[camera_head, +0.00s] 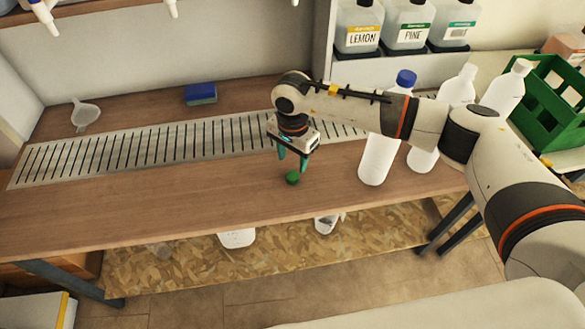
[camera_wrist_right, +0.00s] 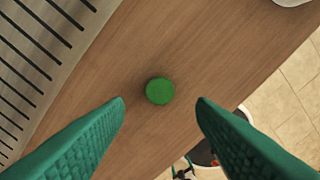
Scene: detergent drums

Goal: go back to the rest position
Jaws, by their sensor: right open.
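My right gripper (camera_head: 293,167) points down over the wooden counter, its teal fingers apart. In the right wrist view the two fingers (camera_wrist_right: 162,105) are open with nothing held between them. A small round green cap (camera_head: 292,178) lies on the counter just below the fingertips. In the wrist view the cap (camera_wrist_right: 160,91) lies beyond the fingertips, centred in the gap and apart from both. My left gripper is not in view.
White bottles stand at the right of the counter, one with a blue cap (camera_head: 406,79). A slotted drain grate (camera_head: 150,148), blue sponge (camera_head: 201,93) and funnel (camera_head: 85,115) are at the back. Labelled jugs (camera_head: 357,25) and a green crate (camera_head: 530,95) stand at right. The left counter front is clear.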

